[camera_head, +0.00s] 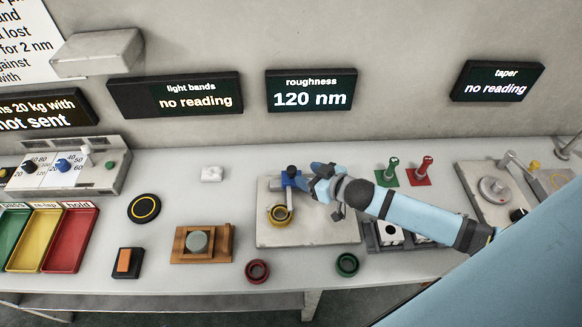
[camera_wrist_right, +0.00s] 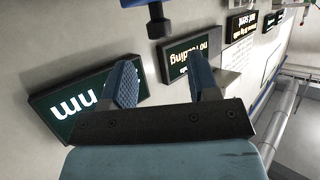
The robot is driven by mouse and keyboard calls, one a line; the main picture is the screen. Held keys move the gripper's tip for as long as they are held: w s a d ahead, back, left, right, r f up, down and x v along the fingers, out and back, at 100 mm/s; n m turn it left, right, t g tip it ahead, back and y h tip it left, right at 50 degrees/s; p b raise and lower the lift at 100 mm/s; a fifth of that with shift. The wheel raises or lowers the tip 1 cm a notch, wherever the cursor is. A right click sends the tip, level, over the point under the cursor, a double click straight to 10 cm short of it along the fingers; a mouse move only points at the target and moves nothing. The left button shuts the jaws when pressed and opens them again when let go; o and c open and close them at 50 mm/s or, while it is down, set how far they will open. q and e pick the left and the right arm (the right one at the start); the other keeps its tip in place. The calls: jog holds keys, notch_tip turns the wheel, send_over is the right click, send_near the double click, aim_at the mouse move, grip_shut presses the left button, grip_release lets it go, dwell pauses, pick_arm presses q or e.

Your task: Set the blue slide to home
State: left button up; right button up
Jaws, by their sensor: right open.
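The blue slide (camera_head: 291,179) is a small blue block with a dark knob on top, at the back of a grey plate (camera_head: 332,230) on the bench. A yellow ring on a post (camera_head: 279,214) stands in front of it on the same plate. My right gripper (camera_head: 312,180) is just to the right of the slide, at its height, and partly hides the plate behind it. In the right wrist view the fingers (camera_wrist_right: 165,75) are open and empty, with the slide's dark and blue part (camera_wrist_right: 157,22) beyond their tips. My left gripper is not in view.
Green and red levers (camera_head: 405,172) stand right of the gripper, behind my forearm. A wooden block with a grey disc (camera_head: 199,242) is left of the plate. Red and green rings (camera_head: 346,264) lie in front. A screen (camera_head: 312,90) on the wall reads roughness 120 nm.

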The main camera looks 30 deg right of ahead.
aim_at(292, 169)
jog(key=x, duration=0.7)
jog(key=shift+a, duration=0.1)
